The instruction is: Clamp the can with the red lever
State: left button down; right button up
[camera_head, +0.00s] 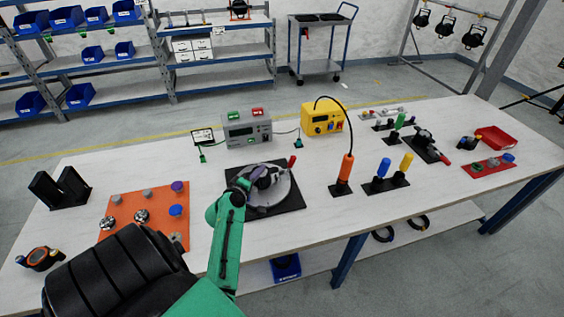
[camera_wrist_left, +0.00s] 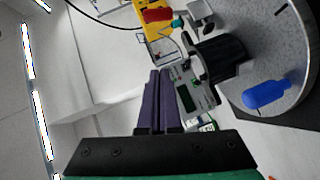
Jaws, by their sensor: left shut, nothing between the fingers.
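A round grey plate (camera_head: 281,196) on a black square base (camera_head: 292,206) sits near the table's front middle. A red lever (camera_head: 292,161) stands up at its far right side. In the left wrist view, the grey plate (camera_wrist_left: 285,45) carries a short black can-like cylinder (camera_wrist_left: 222,58) and a blue handle (camera_wrist_left: 263,89). A red piece (camera_wrist_left: 158,14) shows at the top there; I cannot tell if it is the lever. My left gripper (camera_head: 257,174) is over the plate and partly hides what stands on it. Its purple fingers (camera_wrist_left: 158,100) are closed together and empty. My right gripper is not in view.
A grey meter box (camera_head: 247,130) and a yellow box (camera_head: 322,119) stand behind the plate. An orange-tipped post (camera_head: 345,168) and blue and yellow handles (camera_head: 384,167) stand to the right. An orange board with knobs (camera_head: 150,226) lies left. Bare tabletop lies at the front right.

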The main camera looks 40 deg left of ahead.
aim_at(290, 165)
pick_arm(q)
jog(key=x, duration=0.2)
jog(key=b+x, duration=0.1)
jog(key=x, duration=0.1)
jog(key=b+x, duration=0.1)
jog(key=x, duration=0.2)
jog(key=shift+s+d+f, duration=0.1)
jog(key=shift+f, duration=0.2)
jog(key=b+x, duration=0.2)
jog(key=x, duration=0.1)
jog(key=shift+d+r, duration=0.1)
jog(key=shift+r, duration=0.05)
jog(key=d, duration=0.1)
jog(key=w+d, duration=0.1)
jog(key=shift+d+f, duration=0.25)
jog(key=shift+f, duration=0.05)
jog(key=shift+w+d, duration=0.2)
jog(key=shift+d, duration=0.3)
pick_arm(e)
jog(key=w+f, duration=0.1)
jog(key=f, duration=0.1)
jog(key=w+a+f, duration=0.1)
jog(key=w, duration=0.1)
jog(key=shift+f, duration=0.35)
pick_arm(q)
jog(key=shift+a+p, duration=0.15)
jog(key=shift+p, duration=0.15)
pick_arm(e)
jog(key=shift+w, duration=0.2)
